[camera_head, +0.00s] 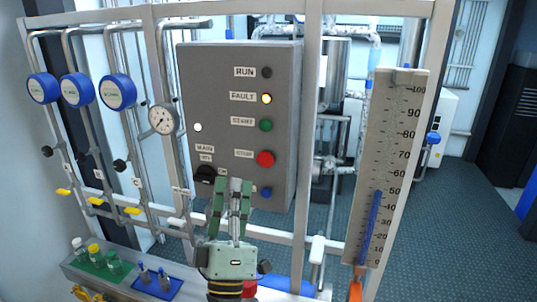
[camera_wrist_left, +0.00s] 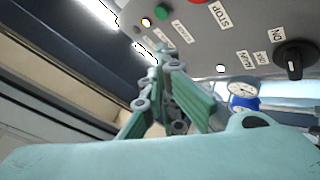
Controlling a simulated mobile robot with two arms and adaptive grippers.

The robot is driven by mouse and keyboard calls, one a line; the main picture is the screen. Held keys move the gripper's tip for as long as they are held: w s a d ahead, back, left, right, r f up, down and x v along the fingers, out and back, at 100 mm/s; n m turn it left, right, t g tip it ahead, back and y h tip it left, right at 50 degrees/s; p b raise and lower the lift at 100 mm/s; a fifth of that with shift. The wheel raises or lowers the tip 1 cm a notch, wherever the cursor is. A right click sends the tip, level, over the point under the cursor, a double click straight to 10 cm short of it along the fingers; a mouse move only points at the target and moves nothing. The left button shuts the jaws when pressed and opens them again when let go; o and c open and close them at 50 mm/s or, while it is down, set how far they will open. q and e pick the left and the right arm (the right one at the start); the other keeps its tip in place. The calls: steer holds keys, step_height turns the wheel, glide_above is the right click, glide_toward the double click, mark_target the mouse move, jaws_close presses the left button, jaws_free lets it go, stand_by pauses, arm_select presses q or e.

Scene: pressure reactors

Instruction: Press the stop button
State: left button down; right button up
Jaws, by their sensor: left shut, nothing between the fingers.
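The red stop button (camera_head: 265,159) sits on the front of a grey control box (camera_head: 215,80), below the green start button (camera_head: 266,125). In the left wrist view the stop button (camera_wrist_left: 197,2) is cut off by the top edge, beside its STOP label (camera_wrist_left: 222,14). My left gripper (camera_head: 236,183) is shut and empty. In the head view its fingertips show below and left of the stop button, between the black main switch (camera_head: 204,175) and a blue button (camera_head: 266,192). I cannot tell how far the tips are from the panel. My right gripper is not in view.
The fault lamp (camera_head: 266,98) is lit yellow. A gauge (camera_head: 162,120) and pipes with blue round parts stand left of the box. A level scale (camera_head: 387,165) stands to the right. A shelf (camera_head: 120,283) with vials is at the lower left.

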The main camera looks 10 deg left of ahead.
mark_target(266, 159)
arm_select(q)
steer(key=shift+s, duration=0.2)
steer(key=w+b, duration=0.2)
steer(key=w, duration=0.7)
steer(key=shift+d, duration=0.15)
stand_by(1.3)
steer(key=shift+w+b, duration=0.1)
steer(key=shift+b, duration=0.2)
steer(key=shift+w, duration=0.3)
